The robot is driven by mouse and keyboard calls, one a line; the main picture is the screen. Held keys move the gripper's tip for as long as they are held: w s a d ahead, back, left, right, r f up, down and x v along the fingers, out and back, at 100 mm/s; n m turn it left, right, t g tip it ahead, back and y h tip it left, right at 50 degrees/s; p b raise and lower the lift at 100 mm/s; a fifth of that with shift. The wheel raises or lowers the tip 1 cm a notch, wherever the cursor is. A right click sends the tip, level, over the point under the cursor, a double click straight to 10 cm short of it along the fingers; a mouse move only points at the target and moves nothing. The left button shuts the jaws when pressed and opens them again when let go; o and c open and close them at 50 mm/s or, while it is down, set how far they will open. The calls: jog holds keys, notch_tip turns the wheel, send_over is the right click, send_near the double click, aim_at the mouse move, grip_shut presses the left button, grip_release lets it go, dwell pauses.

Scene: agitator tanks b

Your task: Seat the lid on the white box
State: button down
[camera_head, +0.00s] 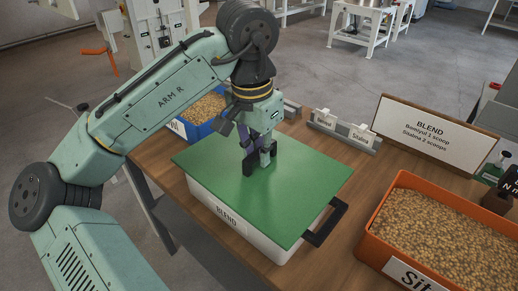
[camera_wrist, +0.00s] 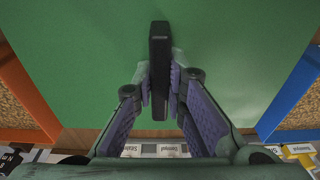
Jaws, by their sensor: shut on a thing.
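The green lid (camera_head: 300,190) lies flat over the white box (camera_head: 255,232), which is labelled BLEND. The lid covers the box's opening and its left corner juts past the box wall. I cannot tell whether its edge touches the rim all round. My gripper (camera_head: 262,160) points down at the middle of the lid and is shut on its black upright handle (camera_wrist: 159,50). In the wrist view, my gripper (camera_wrist: 160,85) has one finger on each side of the handle, with the green lid (camera_wrist: 80,50) filling most of the picture. The inside of the box is hidden.
An orange bin (camera_head: 362,248) of grain stands at the right, and a blue bin (camera_head: 196,130) of grain behind my arm. A black side handle (camera_head: 326,225) sticks out from the box towards the orange bin.

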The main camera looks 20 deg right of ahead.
jog(key=shift+f, duration=0.25)
jog(key=c, duration=1.5)
grip_release()
jog(key=shift+c, duration=0.2)
